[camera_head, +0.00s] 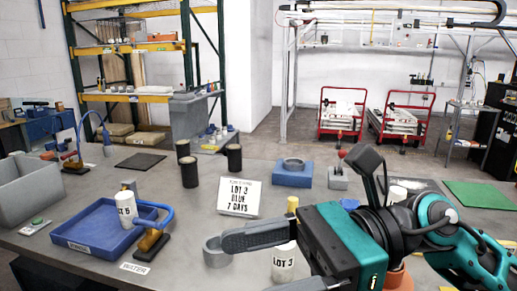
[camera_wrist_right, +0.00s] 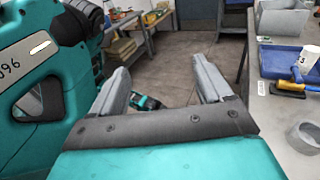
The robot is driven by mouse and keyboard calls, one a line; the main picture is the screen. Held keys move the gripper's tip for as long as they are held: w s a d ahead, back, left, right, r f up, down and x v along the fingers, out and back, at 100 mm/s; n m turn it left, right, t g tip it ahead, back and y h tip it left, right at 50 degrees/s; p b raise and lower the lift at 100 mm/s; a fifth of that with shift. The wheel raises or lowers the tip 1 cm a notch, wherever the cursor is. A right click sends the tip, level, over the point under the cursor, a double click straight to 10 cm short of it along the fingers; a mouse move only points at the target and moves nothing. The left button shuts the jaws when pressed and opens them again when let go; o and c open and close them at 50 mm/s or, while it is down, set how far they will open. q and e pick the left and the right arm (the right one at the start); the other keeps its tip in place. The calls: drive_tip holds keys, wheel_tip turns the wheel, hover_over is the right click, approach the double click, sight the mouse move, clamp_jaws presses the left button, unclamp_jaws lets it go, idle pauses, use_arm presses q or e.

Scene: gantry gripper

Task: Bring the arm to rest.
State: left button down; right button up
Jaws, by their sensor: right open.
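My right arm, teal and black, comes in from the lower right in the head view. Its right gripper (camera_head: 248,268) is open and its two grey fingers reach left over the table's front part. A white labelled cylinder (camera_head: 284,265) stands close by and is partly hidden behind the gripper. In the right wrist view the gripper (camera_wrist_right: 161,68) shows spread fingers with nothing between them, only the floor beyond the table edge.
A grey ring (camera_head: 215,252) sits just beside the fingertips. A blue tray (camera_head: 75,238) holds a white cylinder (camera_head: 125,203). A sign (camera_head: 240,197), black cups (camera_head: 189,172) and a blue block (camera_head: 292,175) stand farther back.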

drive_tip(key=w+d+r+m+t+y, duration=0.2)
drive_tip(key=w+r+m+t+y, duration=0.15)
drive_tip(key=m+t, duration=0.6)
drive_tip(key=w+d+r+m+t+y, duration=0.2)
drive_tip(key=w+m+t, duration=0.2)
drive_tip(key=m+t, duration=0.55)
drive_tip(key=w+d+f+m+t+h, duration=0.25)
drive_tip(key=d+f+m+h, duration=0.55)
drive_tip(key=m, duration=0.5)
drive_tip(key=w+d+f+m+t+h, duration=0.2)
drive_tip(key=w+d+f+m+h, duration=0.3)
drive_tip(key=m+h, duration=0.65)
drive_tip(key=s+d+f+m+g+h, duration=0.1)
drive_tip(key=s+f+m+g, duration=0.2)
drive_tip(key=f, duration=0.3)
drive_tip(key=s+d+f+m+g+h, duration=0.1)
drive_tip(key=s+f+m+g, duration=0.15)
drive_tip(key=f, duration=0.35)
drive_tip(key=s+d+f+m+g, duration=0.2)
drive_tip(key=s+f+m+g, duration=0.4)
drive_tip(key=s+f+g, duration=0.7)
drive_tip(key=w+a+f+n+t+y, duration=0.1)
drive_tip(key=w+a+f+t, duration=0.2)
drive_tip(key=f+t, duration=0.7)
drive_tip(key=shift+w, duration=0.4)
